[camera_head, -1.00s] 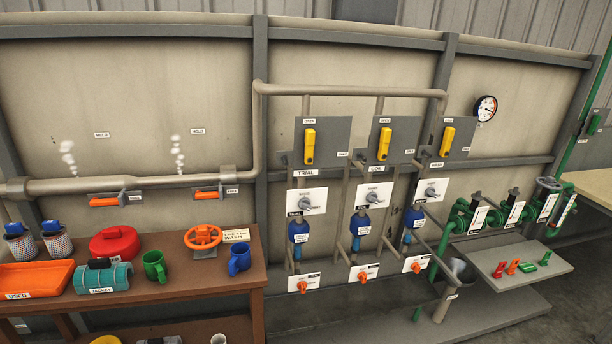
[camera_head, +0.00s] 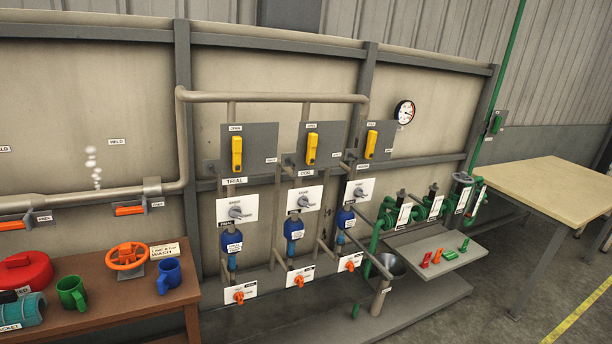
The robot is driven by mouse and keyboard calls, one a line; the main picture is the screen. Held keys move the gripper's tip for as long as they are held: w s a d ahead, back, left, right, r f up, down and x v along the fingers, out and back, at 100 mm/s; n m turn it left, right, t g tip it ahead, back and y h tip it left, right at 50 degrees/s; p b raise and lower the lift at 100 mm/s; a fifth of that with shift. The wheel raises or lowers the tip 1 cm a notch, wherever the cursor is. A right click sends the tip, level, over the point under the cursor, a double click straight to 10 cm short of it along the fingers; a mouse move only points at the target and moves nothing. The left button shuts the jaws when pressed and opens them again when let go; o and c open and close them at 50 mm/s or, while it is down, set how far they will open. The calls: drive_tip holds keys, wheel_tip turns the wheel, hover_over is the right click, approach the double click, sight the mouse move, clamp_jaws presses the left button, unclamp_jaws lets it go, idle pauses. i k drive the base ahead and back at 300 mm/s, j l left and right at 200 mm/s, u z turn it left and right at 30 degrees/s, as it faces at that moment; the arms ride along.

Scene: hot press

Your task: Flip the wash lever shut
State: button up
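The wash lever (camera_head: 371,144) is the rightmost of three yellow levers on grey plates on the back wall. It stands upright, in line with a small tag at the top of its plate (camera_head: 384,132); the tag's print is too small to read surely. The trial lever (camera_head: 236,154) and the coil lever (camera_head: 311,149) also stand upright to its left. My gripper is not in view, and nothing touches the levers.
Below the levers are grey selector knobs (camera_head: 237,212), blue units and orange taps (camera_head: 239,297). A brown bench (camera_head: 190,292) with mugs and an orange handwheel (camera_head: 126,256) stands left. Green valves (camera_head: 404,205) and a pale table (camera_head: 545,187) are right. The floor at the lower right is clear.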

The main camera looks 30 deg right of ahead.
sight(372, 136)
drive_tip(key=z, duration=0.8)
